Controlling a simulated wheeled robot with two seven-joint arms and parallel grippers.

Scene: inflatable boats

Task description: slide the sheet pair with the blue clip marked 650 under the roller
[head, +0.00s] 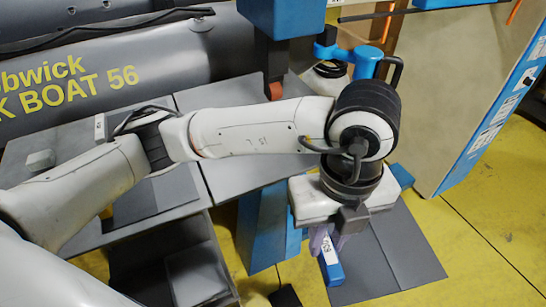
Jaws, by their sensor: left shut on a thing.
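My left gripper (326,243) reaches over from the left and points down at the right of the work table. It is shut on the blue clip (333,272), whose white label shows sideways digits that look like 650. A pair of dark grey sheets (405,250) extends to the right of the clip, over the yellow floor; the wrist hides where clip and sheets meet. The small orange-red roller (275,91) sits under a blue machine head (283,18), above the grey table. My right gripper is not in view.
The grey table (240,170) has sheet material on it, partly behind my arm. A grey boat tube (150,65) with yellow lettering lies behind. A tan and blue panel (470,100) stands at the right. Below the table are dark boxes (195,275) and a blue stand (262,230).

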